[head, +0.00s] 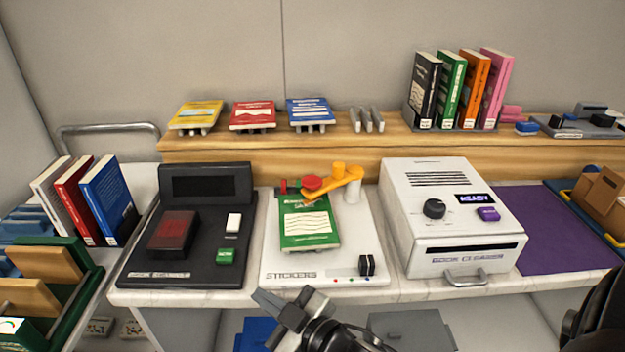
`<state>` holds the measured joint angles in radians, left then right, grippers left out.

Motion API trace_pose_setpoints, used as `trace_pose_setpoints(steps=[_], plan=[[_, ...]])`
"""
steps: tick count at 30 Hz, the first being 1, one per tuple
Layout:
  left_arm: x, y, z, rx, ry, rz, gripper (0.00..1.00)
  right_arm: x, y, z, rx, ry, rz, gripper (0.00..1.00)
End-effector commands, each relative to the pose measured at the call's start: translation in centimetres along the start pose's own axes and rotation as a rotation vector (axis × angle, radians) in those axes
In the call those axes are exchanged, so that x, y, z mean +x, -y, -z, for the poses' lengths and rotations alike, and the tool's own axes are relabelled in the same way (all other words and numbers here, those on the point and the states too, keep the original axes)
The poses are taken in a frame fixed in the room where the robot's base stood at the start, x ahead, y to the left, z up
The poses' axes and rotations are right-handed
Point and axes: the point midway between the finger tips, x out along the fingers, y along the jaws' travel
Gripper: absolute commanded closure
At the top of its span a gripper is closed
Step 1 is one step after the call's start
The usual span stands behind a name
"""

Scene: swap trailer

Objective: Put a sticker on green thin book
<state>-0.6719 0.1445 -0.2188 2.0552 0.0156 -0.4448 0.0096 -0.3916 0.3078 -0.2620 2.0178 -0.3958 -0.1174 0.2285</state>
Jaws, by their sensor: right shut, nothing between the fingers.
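The green thin book (308,222) lies face up on the white sticker machine (366,244), which is marked STICKERS. The machine's yellow-orange arm (345,180) reaches over the book's top edge, with a red round head (312,183) there. I cannot tell whether the head touches the cover. A black lever or switch (367,265) is at the machine's front right. My right gripper (268,304) is shut and empty, in front of the counter's edge below the machine, apart from the book. My left gripper is out of view.
A black scanner-like device (187,258) stands left of the sticker machine, and a white box machine (452,205) with a front handle stands right. Books stand at left and on the wooden shelf (385,135). A purple mat (560,235) is clear.

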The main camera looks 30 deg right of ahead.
Motion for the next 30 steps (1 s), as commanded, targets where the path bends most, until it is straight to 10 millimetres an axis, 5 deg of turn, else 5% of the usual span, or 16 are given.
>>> trace_pose_setpoints(steps=[5,8,11,13,18,21,24,30], plan=[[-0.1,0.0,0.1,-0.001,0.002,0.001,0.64,4.0,-2.5,12.0,-0.499,-0.490,0.147,1.00],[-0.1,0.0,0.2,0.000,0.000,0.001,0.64,4.8,-2.5,15.2,-0.892,-0.647,0.357,1.00],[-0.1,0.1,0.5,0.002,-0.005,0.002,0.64,6.1,-5.5,14.5,-1.293,-0.568,0.575,1.00],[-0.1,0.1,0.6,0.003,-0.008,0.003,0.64,7.0,-10.2,13.2,-1.523,-0.381,0.684,1.00],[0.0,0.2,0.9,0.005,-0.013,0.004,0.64,7.1,-20.2,12.4,-1.752,0.039,0.739,1.00],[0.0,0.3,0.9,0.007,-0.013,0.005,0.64,6.4,-24.4,12.8,-1.799,0.216,0.721,1.00],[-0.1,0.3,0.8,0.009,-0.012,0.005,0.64,5.8,-27.2,13.2,-1.817,0.333,0.701,1.00],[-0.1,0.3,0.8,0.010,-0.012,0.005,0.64,5.3,-28.9,13.4,-1.824,0.408,0.687,1.00]])
